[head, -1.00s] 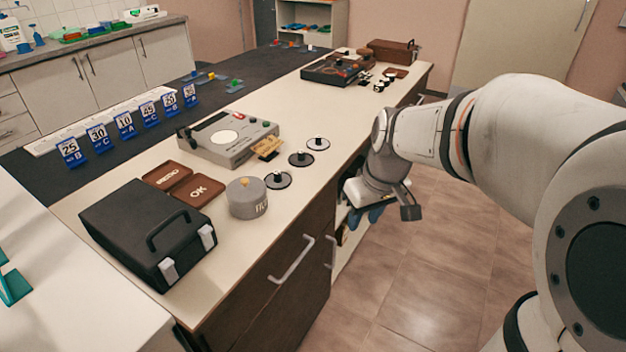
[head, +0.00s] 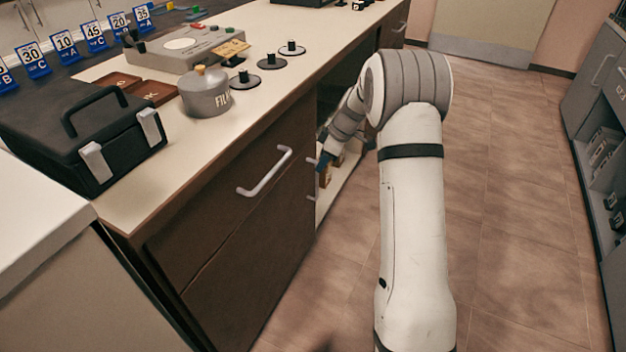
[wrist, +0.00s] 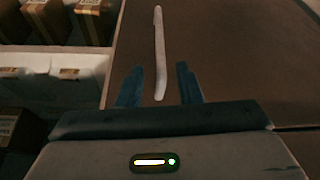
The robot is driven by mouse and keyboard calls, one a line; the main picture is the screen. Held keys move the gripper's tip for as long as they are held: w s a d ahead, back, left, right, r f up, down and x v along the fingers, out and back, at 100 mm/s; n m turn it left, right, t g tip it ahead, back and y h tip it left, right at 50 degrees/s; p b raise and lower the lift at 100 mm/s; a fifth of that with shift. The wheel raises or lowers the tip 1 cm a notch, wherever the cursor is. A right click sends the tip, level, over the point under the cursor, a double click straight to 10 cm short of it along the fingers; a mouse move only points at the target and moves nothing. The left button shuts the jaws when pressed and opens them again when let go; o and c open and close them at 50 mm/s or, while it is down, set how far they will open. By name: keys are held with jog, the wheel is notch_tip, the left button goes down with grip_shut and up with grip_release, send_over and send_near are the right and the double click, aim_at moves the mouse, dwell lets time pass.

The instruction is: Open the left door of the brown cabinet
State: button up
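The brown cabinet (head: 235,225) stands under the light counter at the left of the head view. Its near front carries a long pale bar handle (head: 265,172); smaller handle ends show at its far edge. My gripper (head: 323,163) is low beside that far edge, mostly hidden by my arm. In the wrist view, my gripper (wrist: 158,88) is open, with its two dark blue fingers apart. A pale upright handle (wrist: 158,55) on a brown door panel (wrist: 225,60) lies between the fingers, its lower end near them. I cannot tell whether they touch it. The panel looks closed.
An open shelf (wrist: 60,62) with several brown boxes borders the panel on the left. A black case (head: 90,135) and a grey pot (head: 206,92) stand on the counter. Tiled floor (head: 510,200) is free at right, up to a grey shelf unit (head: 603,150).

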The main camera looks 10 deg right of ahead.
jog(key=b+x, duration=0.2)
jog(key=x, duration=0.5)
jog(key=shift+c, duration=0.2)
grip_shut()
jog(key=shift+r, duration=0.1)
